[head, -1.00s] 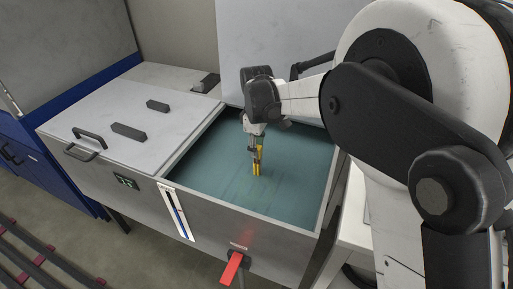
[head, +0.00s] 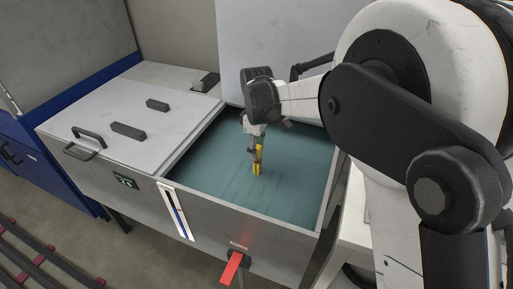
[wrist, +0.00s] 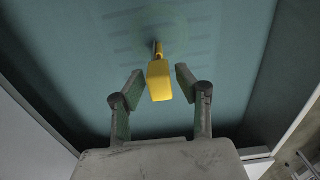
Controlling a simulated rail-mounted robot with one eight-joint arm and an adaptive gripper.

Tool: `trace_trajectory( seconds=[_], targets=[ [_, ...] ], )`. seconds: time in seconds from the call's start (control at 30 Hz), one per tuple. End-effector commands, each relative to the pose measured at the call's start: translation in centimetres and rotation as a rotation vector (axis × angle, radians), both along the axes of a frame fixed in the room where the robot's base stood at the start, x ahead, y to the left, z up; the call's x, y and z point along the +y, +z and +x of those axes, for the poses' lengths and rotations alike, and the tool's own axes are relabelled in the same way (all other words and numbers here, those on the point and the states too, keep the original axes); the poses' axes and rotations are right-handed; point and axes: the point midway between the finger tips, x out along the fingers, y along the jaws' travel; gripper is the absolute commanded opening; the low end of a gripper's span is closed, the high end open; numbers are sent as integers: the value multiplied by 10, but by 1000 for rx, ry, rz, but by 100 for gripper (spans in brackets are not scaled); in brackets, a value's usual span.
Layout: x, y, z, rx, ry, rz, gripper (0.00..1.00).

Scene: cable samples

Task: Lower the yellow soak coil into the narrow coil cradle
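The yellow soak coil's yellow part (head: 256,168) shows at the liquid in the open tank in the head view. In the wrist view its yellow block (wrist: 159,82) stands between my fingers, with a thin stem running from it toward the liquid. My gripper (wrist: 158,78) is open around the block, with a visible gap on each side. In the head view my gripper (head: 254,150) points down over the tank. The narrow coil cradle is not clear; only faint dark bars (wrist: 150,32) show under the liquid. The coil's lower part is hidden.
The tank's grey front wall (head: 225,221) and rims surround the teal liquid (head: 205,165). A closed lid (head: 130,115) with handles covers the left part. A raised panel (head: 275,50) stands behind. A red lever (head: 231,267) sticks out in front.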

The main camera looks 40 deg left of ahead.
Motion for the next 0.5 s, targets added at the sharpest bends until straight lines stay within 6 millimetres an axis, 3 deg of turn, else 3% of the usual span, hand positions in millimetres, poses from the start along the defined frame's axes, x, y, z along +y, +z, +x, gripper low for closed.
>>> trace_trajectory(
  seconds=[0.33,0.5],
  targets=[
    [1,2,0,-1,0,1,43],
    [1,17,1,-1,0,1,43]
  ],
)
